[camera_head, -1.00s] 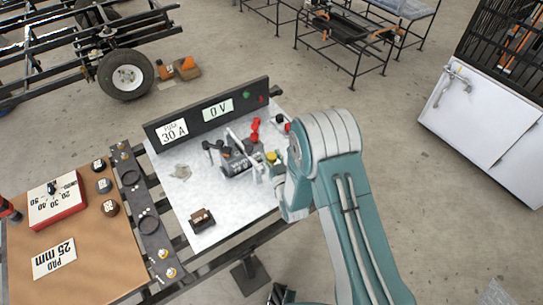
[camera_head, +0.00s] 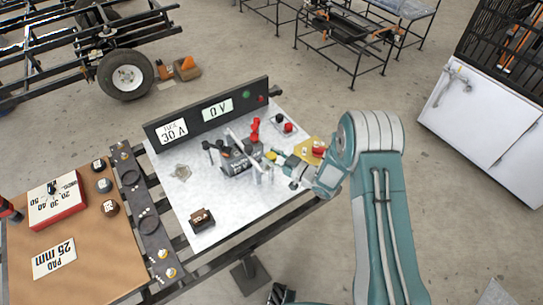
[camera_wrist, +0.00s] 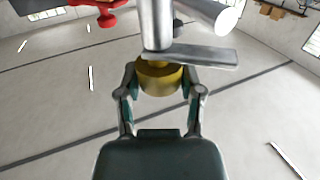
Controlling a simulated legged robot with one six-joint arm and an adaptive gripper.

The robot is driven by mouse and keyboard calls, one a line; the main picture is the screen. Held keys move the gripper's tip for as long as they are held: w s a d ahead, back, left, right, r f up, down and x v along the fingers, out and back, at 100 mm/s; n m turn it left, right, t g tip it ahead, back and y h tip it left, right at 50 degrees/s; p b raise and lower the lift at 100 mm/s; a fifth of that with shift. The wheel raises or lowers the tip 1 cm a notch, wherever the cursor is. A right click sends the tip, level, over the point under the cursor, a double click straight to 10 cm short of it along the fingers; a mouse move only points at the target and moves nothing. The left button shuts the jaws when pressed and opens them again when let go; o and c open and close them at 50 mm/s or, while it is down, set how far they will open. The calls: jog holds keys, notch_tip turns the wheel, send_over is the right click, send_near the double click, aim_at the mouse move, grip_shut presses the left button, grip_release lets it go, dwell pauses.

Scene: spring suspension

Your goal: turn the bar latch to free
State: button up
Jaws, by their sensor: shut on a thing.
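In the wrist view, my gripper (camera_wrist: 160,88) has its two fingers on either side of a yellow round knob (camera_wrist: 160,80) and is shut on it. A flat grey bar (camera_wrist: 205,56), probably the bar latch, crosses just beyond the knob, beside a thick metal post (camera_wrist: 156,22). In the head view, my gripper (camera_head: 279,160) reaches in from the right to the yellow knob (camera_head: 271,156), at the right of the dark clamp fixture (camera_head: 237,163) on the white bench plate. The bar is too small there to tell its angle.
Red handles (camera_head: 254,130) rise behind the fixture, and a yellow plate (camera_head: 304,148) lies beside my wrist. A small dark block (camera_head: 202,219) sits at the front. The plate's front left is mostly clear.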

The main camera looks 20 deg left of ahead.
jog(key=n+g, duration=0.3)
jog(key=g, duration=0.2)
jog(key=n+g, duration=0.2)
jog(key=g, duration=0.1)
jog(key=shift+w+n+y, duration=0.25)
jog(key=shift+n+y, duration=0.05)
jog(key=n+g+h, duration=0.1)
jog(key=n+g, duration=0.1)
jog(key=g, duration=0.1)
jog(key=n+g+h, duration=0.1)
jog(key=n+g, duration=0.1)
jog(key=g, duration=0.2)
jog(key=shift+n+h, duration=0.3)
jog(key=shift+h, duration=0.1)
jog(key=shift+r+g, duration=0.1)
jog(key=shift+g, duration=0.4)
jog(key=o, duration=1.2)
jog(key=shift+a, duration=0.1)
jog(key=shift+c, duration=0.2)
jog(key=v, duration=1.2)
